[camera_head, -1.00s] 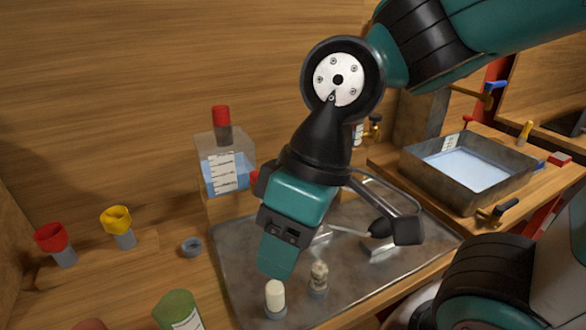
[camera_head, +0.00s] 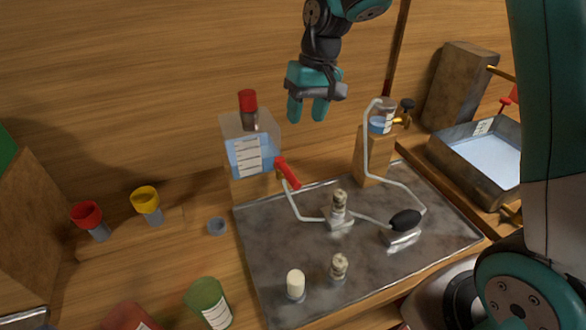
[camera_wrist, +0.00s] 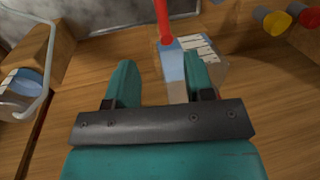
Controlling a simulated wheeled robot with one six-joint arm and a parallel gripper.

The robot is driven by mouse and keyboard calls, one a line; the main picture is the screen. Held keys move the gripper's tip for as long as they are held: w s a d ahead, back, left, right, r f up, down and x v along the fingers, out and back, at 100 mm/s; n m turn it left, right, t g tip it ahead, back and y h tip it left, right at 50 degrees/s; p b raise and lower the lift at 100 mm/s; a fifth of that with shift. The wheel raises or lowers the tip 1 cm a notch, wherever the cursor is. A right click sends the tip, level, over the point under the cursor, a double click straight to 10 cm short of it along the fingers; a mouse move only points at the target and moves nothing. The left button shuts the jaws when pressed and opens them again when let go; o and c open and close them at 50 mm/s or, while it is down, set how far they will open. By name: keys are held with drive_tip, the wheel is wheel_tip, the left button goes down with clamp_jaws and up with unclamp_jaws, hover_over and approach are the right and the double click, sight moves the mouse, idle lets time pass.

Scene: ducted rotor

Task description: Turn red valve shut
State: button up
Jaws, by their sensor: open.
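The red valve lever (camera_head: 288,173) sticks out at a slant from the lower front of a clear tank (camera_head: 250,156) that holds blue liquid. In the wrist view the red lever (camera_wrist: 163,20) shows beyond my fingertips, at the top edge, and the tank (camera_wrist: 180,68) lies partly behind the right finger. My gripper (camera_head: 307,108) is open and empty, with both fingers pointing down, above and to the right of the tank and apart from the lever. Its two fingers (camera_wrist: 160,78) stand wide apart in the wrist view.
A metal tray (camera_head: 270,250) carries bent glass tubing, a black bulb (camera_head: 405,220) and small bottles. A wooden block with a jar (camera_head: 381,124) stands right of the tank. Red (camera_head: 88,215) and yellow (camera_head: 146,200) cups stand left. A basin (camera_head: 482,158) stands right.

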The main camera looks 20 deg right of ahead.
sight(292, 175)
drive_tip(key=a+f, duration=0.1)
drive_tip(key=f, duration=0.4)
drive_tip(key=a+f+p, duration=0.1)
drive_tip(key=f, duration=0.4)
drive_tip(key=a+f+p, duration=0.1)
drive_tip(key=f, duration=0.4)
drive_tip(key=shift+s+a+f, duration=0.1)
drive_tip(key=shift+s+f, duration=0.1)
drive_tip(key=shift+c, duration=0.2)
clamp_jaws()
